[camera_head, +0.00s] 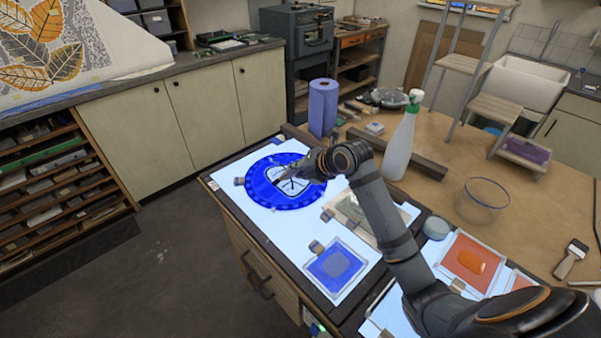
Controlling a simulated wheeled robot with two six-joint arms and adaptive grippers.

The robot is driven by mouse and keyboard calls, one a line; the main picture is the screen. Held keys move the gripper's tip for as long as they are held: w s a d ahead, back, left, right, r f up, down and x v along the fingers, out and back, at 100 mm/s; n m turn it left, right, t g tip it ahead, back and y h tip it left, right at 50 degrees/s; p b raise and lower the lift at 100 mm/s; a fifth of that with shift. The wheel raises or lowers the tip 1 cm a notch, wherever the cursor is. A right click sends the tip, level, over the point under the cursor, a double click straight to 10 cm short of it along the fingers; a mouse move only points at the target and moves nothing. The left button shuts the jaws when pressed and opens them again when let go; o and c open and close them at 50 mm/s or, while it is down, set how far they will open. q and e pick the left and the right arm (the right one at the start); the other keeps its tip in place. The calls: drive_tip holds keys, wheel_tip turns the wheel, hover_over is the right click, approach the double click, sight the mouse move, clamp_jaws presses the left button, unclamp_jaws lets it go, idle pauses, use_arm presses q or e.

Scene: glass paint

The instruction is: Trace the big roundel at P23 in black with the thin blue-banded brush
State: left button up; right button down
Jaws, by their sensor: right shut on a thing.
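The big roundel (258,191) lies on the lit white panel at the far left of the bench. It has a wide deep-blue ring and a pale centre with dark lines. My right gripper (291,178) is over its right and centre part, shut on a thin thing that looks like a brush. The brush's band and tip are too small to tell, and I cannot tell whether the tip touches the glass. No P23 mark is legible. My left gripper is out of view.
A blue glass pane (335,265) lies in front of the roundel, and an orange pane (470,262) lies to the right. A white spray bottle (400,145), a blue paper roll (322,107) and a glass bowl (482,197) stand behind. My right arm crosses the bench.

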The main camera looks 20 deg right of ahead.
drive_tip(key=shift+f, duration=0.2)
wheel_tip(320, 180, up, 5)
drive_tip(key=p, duration=0.4)
drive_tip(key=shift+r, duration=0.1)
drive_tip(key=shift+w, duration=0.1)
